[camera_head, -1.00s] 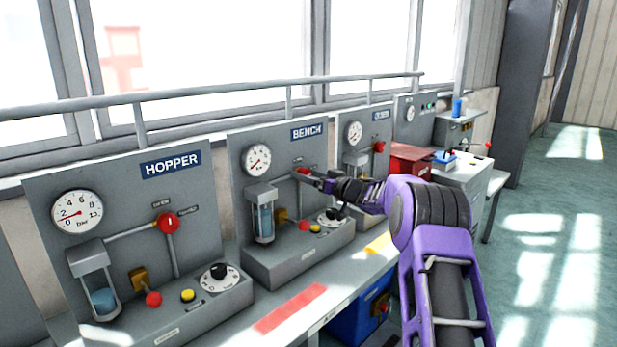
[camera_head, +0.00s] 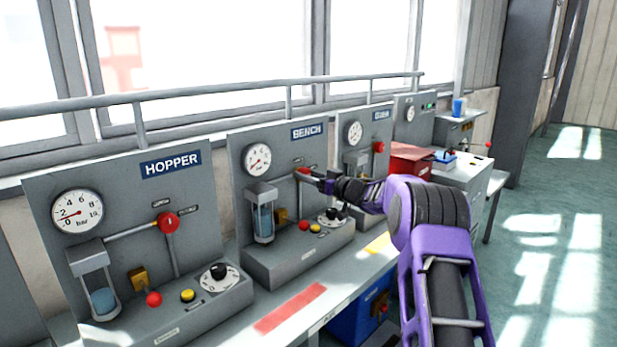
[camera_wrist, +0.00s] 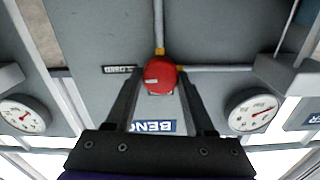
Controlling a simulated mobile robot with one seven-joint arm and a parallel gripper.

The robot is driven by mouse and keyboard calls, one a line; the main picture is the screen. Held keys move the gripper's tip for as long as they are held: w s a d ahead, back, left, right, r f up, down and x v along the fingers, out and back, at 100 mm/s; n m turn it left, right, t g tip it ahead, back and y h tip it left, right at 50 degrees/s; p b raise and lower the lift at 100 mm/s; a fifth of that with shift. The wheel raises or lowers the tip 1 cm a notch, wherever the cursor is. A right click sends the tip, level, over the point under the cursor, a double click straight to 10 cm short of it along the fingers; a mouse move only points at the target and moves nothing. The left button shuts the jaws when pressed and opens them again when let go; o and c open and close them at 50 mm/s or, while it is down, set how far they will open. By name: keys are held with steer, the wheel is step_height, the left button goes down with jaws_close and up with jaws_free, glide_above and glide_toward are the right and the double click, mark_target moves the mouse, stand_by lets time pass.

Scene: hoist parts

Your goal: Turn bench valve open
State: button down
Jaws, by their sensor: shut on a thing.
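The bench valve's red knob (camera_wrist: 160,76) is on the grey panel marked BENCH (camera_head: 306,132). In the wrist view, which shows the panel upside down, my gripper (camera_wrist: 160,84) has a dark finger on each side of the knob and is shut on it. In the head view the red knob (camera_head: 304,171) shows only in part beside my gripper (camera_head: 312,175). A label that seems to read CLOSED (camera_wrist: 120,69) is beside the knob. The bench gauge (camera_head: 257,159) is on the same panel, left of the valve.
The HOPPER panel (camera_head: 172,164) stands to the left with its own red valve knob (camera_head: 167,223). Another panel and a red box (camera_head: 408,160) stand to the right. A grey rail (camera_head: 220,88) runs behind the panels. Open floor (camera_head: 545,250) lies at the right.

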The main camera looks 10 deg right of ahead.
steer(key=shift+f+n+b, duration=0.15)
steer(key=shift+n+b, duration=1.45)
steer(key=shift+n, duration=6.9)
steer(key=shift+s, duration=0.1)
steer(key=shift+c, duration=1.3)
jaws_free()
steer(key=shift+a, duration=0.1)
